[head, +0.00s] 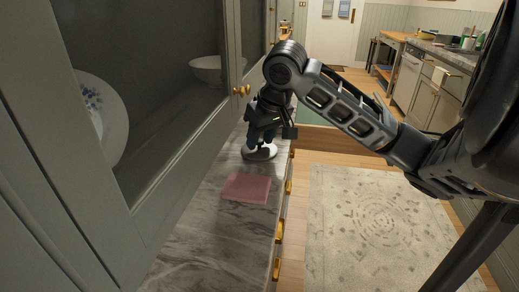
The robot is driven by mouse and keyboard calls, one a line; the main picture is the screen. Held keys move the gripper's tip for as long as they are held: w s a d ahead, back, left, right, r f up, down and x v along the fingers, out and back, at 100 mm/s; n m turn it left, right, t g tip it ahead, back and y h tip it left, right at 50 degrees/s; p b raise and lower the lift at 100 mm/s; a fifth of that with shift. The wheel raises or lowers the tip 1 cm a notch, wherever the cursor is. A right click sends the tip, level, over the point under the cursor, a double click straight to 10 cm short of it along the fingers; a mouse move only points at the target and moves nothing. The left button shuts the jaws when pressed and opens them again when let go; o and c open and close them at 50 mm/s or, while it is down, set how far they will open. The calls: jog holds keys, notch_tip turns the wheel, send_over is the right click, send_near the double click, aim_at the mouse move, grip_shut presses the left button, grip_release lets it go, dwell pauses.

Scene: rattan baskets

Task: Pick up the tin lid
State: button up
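A round, pale grey-white disc, which looks like the tin lid (258,155), lies on or just above the grey marble counter. My gripper (261,143) points down directly over it, with its fingertips at or very close to its top. The gripper and wrist hide the back part of the disc. I cannot tell whether the fingers touch it or how far apart they are.
A pink square item (247,187) lies on the counter (205,235) nearer to me. A glass-doored cabinet (165,150) with a brass knob (241,90) stands close on the left. Brass-handled drawers are below the counter edge. Open floor with a rug (375,225) is right.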

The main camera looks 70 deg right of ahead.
grip_shut()
dwell(0.3)
